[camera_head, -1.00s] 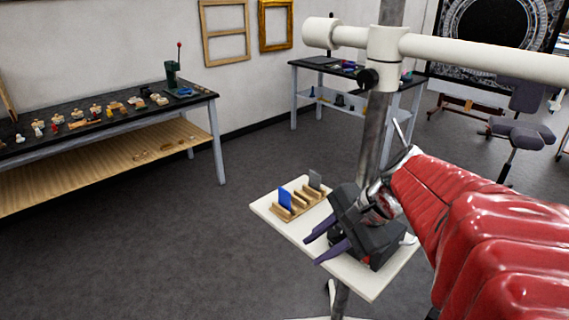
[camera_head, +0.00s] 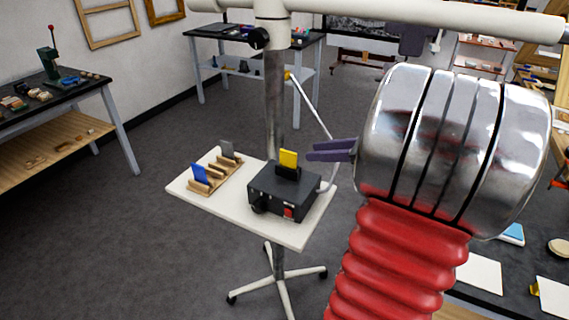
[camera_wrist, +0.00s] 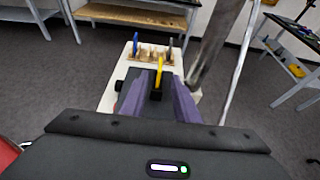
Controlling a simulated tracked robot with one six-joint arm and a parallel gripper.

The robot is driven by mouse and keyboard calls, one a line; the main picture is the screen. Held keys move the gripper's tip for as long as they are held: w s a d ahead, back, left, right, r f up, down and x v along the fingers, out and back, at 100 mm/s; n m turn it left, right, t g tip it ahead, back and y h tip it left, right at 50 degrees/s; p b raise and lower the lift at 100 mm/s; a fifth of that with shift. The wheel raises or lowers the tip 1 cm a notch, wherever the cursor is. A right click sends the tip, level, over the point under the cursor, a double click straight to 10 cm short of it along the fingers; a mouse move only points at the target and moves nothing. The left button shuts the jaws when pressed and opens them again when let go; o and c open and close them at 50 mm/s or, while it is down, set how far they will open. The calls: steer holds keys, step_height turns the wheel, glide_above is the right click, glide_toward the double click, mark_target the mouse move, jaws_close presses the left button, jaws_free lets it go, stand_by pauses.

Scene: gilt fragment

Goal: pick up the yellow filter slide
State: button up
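The yellow filter slide (camera_head: 289,160) stands upright in a slot on top of a black box (camera_head: 281,195). The box sits on a small white stand table (camera_head: 232,222). My gripper (camera_head: 312,151) is just right of the slide in the head view, at about its height, with purple fingers pointing at it. In the wrist view the fingers of my gripper (camera_wrist: 160,80) are spread, and the yellow slide (camera_wrist: 159,69) appears between and beyond them. I see no contact. The slide's lower end is hidden in the slot.
A wooden rack (camera_head: 216,174) left of the box holds a blue slide (camera_head: 200,174) and a grey slide (camera_head: 227,150). A metal pole (camera_head: 274,105) rises behind the box. A thin pale rod (camera_head: 309,105) slants beside my fingers.

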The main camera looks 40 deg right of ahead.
mark_target(293, 153)
steer(key=x, duration=0.8)
steer(key=shift+w+a+f, duration=0.15)
steer(key=shift+w, duration=0.15)
steer(key=shift+w, duration=0.1)
steer(key=shift+x, duration=2.5)
steer(key=shift+c, duration=0.5)
jaws_close()
